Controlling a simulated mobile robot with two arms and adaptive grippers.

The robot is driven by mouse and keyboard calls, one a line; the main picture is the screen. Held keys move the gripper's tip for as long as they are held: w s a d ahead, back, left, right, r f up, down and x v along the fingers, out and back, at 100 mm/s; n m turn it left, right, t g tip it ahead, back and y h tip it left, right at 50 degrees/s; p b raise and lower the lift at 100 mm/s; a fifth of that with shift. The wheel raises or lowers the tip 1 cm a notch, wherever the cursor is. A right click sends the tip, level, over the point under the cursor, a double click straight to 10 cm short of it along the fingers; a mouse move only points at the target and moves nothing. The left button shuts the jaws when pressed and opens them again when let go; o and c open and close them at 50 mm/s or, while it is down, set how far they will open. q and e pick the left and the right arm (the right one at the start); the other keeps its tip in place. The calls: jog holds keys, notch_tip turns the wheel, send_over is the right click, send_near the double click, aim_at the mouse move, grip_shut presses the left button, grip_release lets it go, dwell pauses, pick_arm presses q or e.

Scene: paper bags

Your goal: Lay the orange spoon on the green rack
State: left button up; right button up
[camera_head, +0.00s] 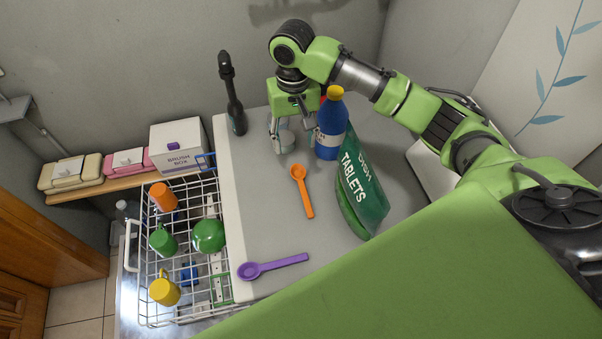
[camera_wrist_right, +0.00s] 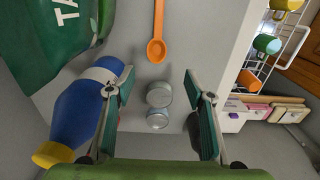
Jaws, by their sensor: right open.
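The orange spoon (camera_head: 302,190) lies on the grey counter, bowl toward the back. In the wrist view its bowl (camera_wrist_right: 157,50) is just beyond my right fingertips. My right gripper (camera_head: 292,143) is open above the back of the counter, apart from the spoon; its two fingers also show in the wrist view (camera_wrist_right: 158,75). Small grey round containers (camera_wrist_right: 160,94) show between the fingers, not visibly gripped. I see no clearly green rack; a small green frame part (camera_head: 221,288) shows low in the white wire basket. My left gripper is not in view.
A blue bottle (camera_head: 331,130) and a green dish tablets bag (camera_head: 362,190) stand right of the spoon. A purple spoon (camera_head: 274,266) lies near the front. The white wire basket (camera_head: 146,245) holds cups. A black upright tool (camera_head: 232,100) stands back left. Counter left of the orange spoon is clear.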

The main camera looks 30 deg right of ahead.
send_over(298, 172)
jog(key=f, duration=0.4)
jog(key=f+p, duration=0.1)
jog(key=f, duration=0.1)
jog(key=shift+w+a+f, duration=0.15)
jog(key=shift+a+f, duration=0.15)
jog(key=shift+f, duration=0.1)
jog(key=f, duration=0.1)
jog(key=f+p, duration=0.1)
jog(key=f, duration=0.3)
jog(key=shift+d+p, duration=0.35)
jog(key=shift+p, duration=0.05)
jog(key=shift+f, duration=0.2)
jog(key=c, duration=1.1)
